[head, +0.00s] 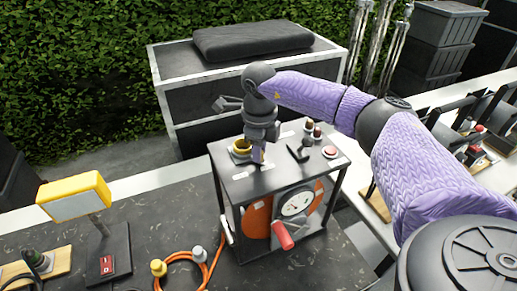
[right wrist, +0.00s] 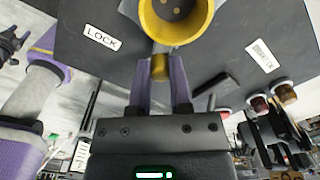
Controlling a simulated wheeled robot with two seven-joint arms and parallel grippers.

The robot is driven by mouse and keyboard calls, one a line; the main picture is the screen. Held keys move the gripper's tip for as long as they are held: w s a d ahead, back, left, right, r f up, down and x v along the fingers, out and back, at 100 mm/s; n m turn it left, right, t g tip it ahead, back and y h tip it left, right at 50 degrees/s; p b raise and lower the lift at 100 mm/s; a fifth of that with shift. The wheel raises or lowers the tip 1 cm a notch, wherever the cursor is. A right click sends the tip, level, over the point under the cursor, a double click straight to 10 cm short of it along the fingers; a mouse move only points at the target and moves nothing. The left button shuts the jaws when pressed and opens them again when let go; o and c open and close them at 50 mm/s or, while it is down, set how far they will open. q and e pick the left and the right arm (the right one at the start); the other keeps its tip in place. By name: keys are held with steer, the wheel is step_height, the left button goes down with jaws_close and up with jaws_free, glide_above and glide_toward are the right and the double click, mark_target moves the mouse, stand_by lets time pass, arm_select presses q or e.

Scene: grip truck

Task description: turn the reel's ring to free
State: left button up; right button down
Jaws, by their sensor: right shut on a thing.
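The reel (head: 256,218) is an orange drum inside a dark box-shaped frame on the worktop. Its yellow ring (head: 241,145) sits on the frame's top plate, and in the right wrist view the ring (right wrist: 197,35) fills the top middle. My right gripper (head: 258,155) points down at the ring. Its two purple fingers are shut on the ring's yellow tab (right wrist: 159,68). A LOCK label (right wrist: 100,37) lies left of the ring in the wrist view. Another white label (right wrist: 262,55) lies to the right, its text unreadable. My left gripper is not in view.
A round gauge (head: 296,204) and a red handle (head: 282,235) are on the reel's front. A yellow lamp (head: 75,197) and an orange hose (head: 185,256) are to the left.

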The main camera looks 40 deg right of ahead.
steer(key=c, duration=0.5)
jaws_free()
steer(key=shift+c, duration=0.2)
step_height(320, 180, up, 10)
steer(key=shift+f, duration=0.1)
